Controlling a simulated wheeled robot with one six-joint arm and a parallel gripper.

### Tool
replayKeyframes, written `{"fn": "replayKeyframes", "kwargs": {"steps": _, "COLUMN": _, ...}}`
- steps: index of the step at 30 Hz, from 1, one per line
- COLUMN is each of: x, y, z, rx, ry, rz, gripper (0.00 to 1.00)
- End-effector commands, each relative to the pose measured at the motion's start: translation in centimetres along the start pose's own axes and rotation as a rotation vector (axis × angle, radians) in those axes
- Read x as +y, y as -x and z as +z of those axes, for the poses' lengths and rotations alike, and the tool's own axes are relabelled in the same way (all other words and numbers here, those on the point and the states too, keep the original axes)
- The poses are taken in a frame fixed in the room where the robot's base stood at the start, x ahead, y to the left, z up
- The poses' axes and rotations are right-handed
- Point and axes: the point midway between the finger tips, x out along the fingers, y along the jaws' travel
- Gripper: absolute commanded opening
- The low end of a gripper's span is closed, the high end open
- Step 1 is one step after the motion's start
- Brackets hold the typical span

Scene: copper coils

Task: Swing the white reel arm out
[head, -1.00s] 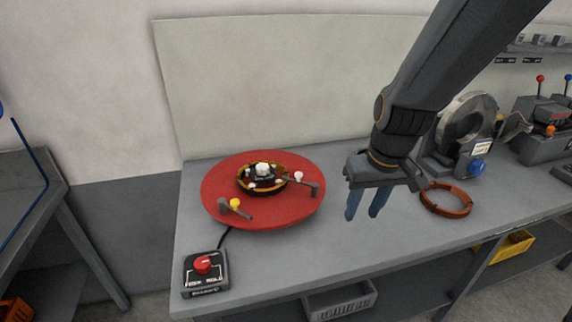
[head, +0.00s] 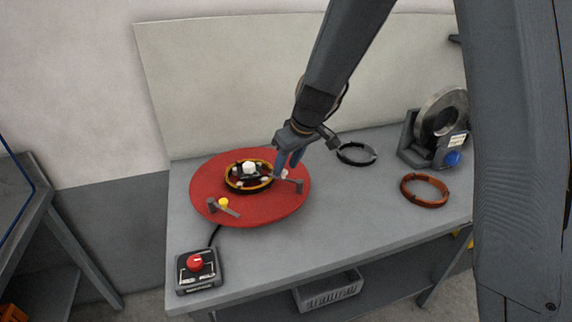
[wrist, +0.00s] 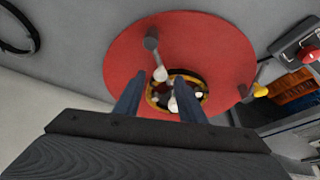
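The white reel arm (head: 289,182) is on the red turntable (head: 205,180), its pivot post near the right rim and its bar pointing inward to the hub. The yellow-knobbed arm (head: 225,206) lies along the front-left rim. A black and yellow coil (head: 230,186) sits around the hub, partly hidden in the wrist view.
A control box with a red knob (head: 195,264) stands at the bench's front left. A black ring (head: 356,153) and a copper coil (head: 424,190) lie to the right, near a grey machine (head: 440,125). The bench front between them is clear.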

Motion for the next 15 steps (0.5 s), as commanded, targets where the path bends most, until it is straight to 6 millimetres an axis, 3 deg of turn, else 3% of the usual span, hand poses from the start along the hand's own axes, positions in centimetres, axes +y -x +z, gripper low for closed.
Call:
{"fn": "replayKeyframes", "kwargs": {"steps": 13, "x": -0.02, "y": -1.04, "z": 0.06, "rx": -0.001, "ry": 0.000, "rz": 0.000, "gripper": 0.37}}
{"fn": "replayKeyframes", "kwargs": {"steps": 15, "x": -0.02, "y": -1.03, "z": 0.06, "rx": -0.001, "ry": 0.000, "rz": 0.000, "gripper": 0.26}}
